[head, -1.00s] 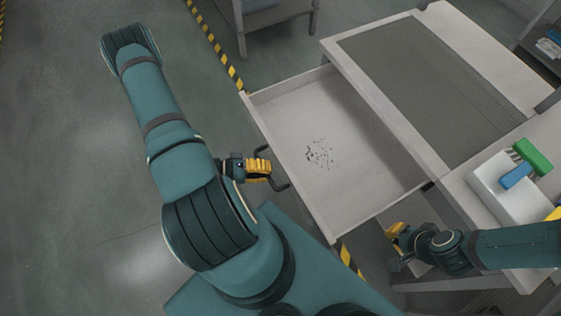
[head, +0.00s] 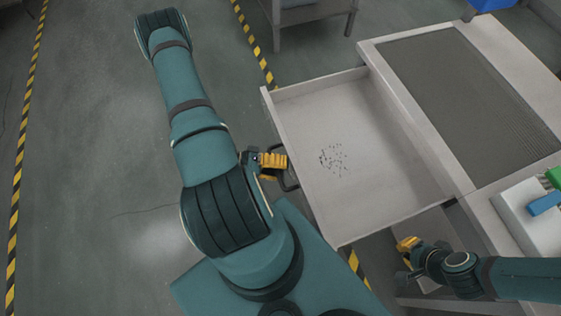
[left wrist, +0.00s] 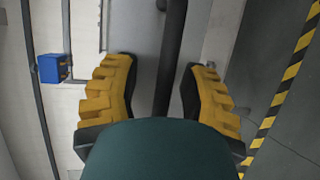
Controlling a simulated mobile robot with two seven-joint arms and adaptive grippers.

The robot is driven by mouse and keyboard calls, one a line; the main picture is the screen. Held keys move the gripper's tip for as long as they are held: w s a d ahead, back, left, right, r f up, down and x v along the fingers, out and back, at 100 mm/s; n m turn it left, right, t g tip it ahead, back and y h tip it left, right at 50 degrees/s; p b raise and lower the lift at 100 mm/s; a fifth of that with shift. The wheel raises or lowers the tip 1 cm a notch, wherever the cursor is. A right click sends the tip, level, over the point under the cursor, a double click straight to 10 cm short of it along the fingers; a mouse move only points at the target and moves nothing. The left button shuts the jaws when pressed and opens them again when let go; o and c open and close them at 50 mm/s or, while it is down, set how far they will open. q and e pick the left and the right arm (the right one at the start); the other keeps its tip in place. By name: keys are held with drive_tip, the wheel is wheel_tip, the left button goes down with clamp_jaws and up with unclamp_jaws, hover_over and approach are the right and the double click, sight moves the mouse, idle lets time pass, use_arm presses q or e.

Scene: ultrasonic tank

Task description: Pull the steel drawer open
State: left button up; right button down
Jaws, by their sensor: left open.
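The steel drawer (head: 395,208) stands pulled well out of the bench in the head view, its pale tray exposed. Small dark bits (head: 333,160) lie on its floor. Its dark bar handle (head: 290,180) is on the drawer's left-facing front. My left gripper (head: 273,163) is at this handle with its yellow fingers apart. In the left wrist view the dark handle bar (left wrist: 171,60) runs between the open fingers (left wrist: 158,95), with a gap visible on either side. My right gripper (head: 408,258) is beside the drawer's near side, below the bench; its finger opening is unclear.
The bench top (head: 385,55) has a grey ribbed panel (head: 470,95). A white block (head: 525,225) with blue and green items sits at right. Yellow-black floor tape (head: 255,40) passes under the drawer. Open floor (head: 80,150) lies to the left.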

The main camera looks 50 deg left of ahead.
use_arm(q)
drive_tip(key=shift+a, duration=0.1)
drive_tip(key=v, duration=1.2)
drive_tip(key=shift+s, duration=0.1)
